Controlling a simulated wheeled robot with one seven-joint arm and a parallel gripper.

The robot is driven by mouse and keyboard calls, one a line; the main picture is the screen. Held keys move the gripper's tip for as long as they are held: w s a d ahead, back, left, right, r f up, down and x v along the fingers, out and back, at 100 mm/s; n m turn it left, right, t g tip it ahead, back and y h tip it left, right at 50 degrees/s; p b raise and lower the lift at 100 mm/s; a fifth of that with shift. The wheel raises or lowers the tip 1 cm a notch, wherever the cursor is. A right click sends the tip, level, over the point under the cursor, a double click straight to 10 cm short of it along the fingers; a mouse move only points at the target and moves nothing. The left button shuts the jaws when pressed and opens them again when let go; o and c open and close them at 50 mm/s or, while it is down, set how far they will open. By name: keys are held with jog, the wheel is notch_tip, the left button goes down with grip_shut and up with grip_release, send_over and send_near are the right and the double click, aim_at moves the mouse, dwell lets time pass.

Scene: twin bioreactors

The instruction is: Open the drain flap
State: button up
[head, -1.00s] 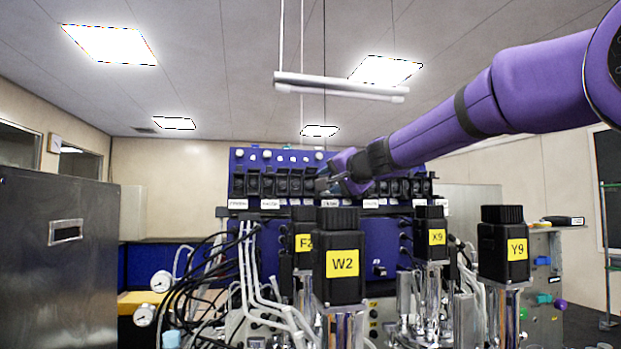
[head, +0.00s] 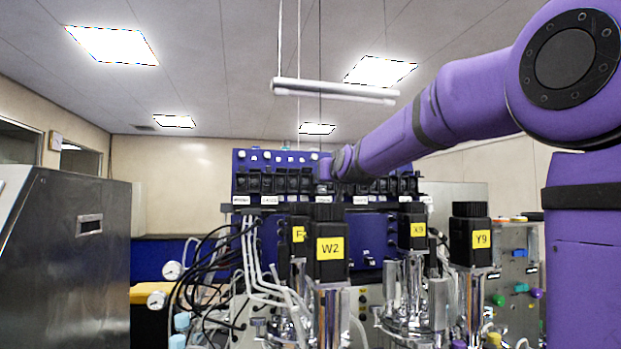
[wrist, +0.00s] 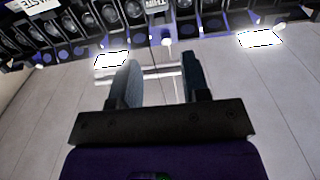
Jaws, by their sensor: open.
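A row of black flap-like pump heads (head: 280,182) runs along the top of the blue panel (head: 240,160), with white labels below. They also show at the top of the wrist view (wrist: 110,17), upside down. I cannot tell which one is the drain flap; the labels are too small or cut off to read surely. My gripper (wrist: 160,75) is open and empty in the wrist view, its two fingers apart and pointing toward the row. In the head view my gripper (head: 328,172) is small, in front of the row's middle, and hides part of it; contact cannot be told.
Cables and tubes (head: 215,265) crowd the left. A steel cabinet (head: 60,265) stands at the left.

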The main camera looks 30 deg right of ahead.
jog(key=x, duration=1)
jog(key=shift+w+d, duration=0.1)
jog(key=shift+w, duration=0.25)
jog(key=c, duration=0.6)
